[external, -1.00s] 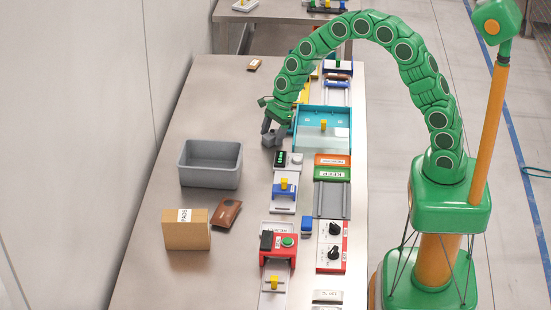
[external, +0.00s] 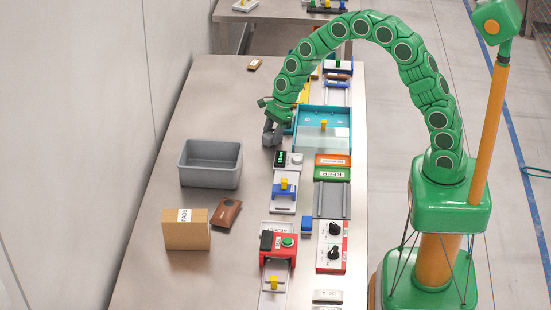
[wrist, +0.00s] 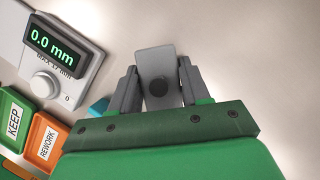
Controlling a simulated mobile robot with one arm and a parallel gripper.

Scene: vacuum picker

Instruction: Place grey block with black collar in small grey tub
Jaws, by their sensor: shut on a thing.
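The grey block (wrist: 157,60) is between the two dark fingers of my gripper (wrist: 158,88) in the wrist view. A dark round piece shows on its face; I cannot tell whether it is a collar. In the external view my gripper (external: 271,133) is just left of the teal tray, over the table's middle. It is shut on the block, which is hard to separate from the fingers there. The small grey tub (external: 210,181) stands on the table to the lower left of my gripper. It looks empty, and its near inner side is partly hidden.
The teal tray (external: 349,134) is right of my gripper. A gauge with a green display (wrist: 57,48) shows in the wrist view. A cardboard box (external: 187,236) and a brown flat piece (external: 227,213) lie nearer than the tub. The table's upper left is mostly clear.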

